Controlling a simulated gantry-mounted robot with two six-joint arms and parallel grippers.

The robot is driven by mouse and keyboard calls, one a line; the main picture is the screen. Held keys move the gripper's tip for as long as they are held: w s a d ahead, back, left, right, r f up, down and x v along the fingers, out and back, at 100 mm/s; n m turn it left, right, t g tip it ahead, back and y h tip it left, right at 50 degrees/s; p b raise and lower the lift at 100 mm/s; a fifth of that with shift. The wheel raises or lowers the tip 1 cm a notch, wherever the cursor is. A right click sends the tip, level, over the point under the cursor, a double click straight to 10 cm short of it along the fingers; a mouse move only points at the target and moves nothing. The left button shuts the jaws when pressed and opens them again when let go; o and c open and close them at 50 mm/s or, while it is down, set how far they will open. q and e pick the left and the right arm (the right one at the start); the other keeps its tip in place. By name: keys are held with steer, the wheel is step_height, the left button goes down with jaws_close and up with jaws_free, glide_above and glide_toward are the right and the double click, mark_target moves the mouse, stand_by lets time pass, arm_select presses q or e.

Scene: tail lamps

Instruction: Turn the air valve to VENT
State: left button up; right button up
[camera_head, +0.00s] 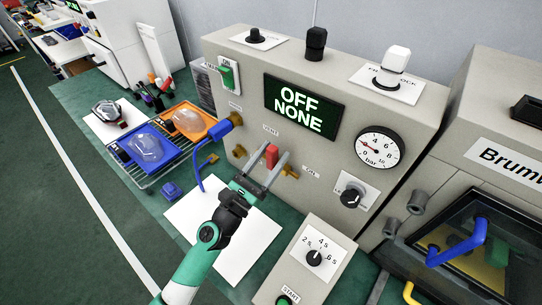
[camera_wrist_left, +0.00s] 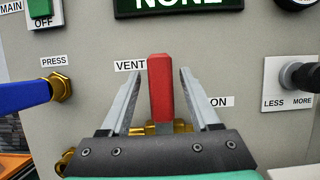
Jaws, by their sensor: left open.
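The air valve's red lever (camera_head: 271,156) stands upright on the front of the grey panel, over a brass body. In the left wrist view the lever (camera_wrist_left: 160,88) is centred between my fingers. A VENT label (camera_wrist_left: 130,66) is at its upper left, and a label ending in "ON" (camera_wrist_left: 219,101) is at its right, partly hidden by a finger. My left gripper (camera_head: 275,151) is open, one finger on each side of the lever, with gaps visible in the wrist view. My right gripper is not in view.
The panel display (camera_head: 303,107) reads OFF NONE. A blue hose (camera_head: 203,160) and brass fittings are left of the valve; a gauge (camera_head: 378,149) and knob (camera_head: 351,195) are right. A timer box (camera_head: 316,258) and white sheet (camera_head: 240,247) are in front.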

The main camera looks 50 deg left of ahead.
arm_select(q)
steer(key=b+v, duration=0.4)
steer(key=v, duration=0.7)
steer(key=shift+s+f, duration=0.15)
steer(key=shift+s, duration=0.05)
steer(key=shift+d+y, duration=0.15)
steer(key=shift+y, duration=0.15)
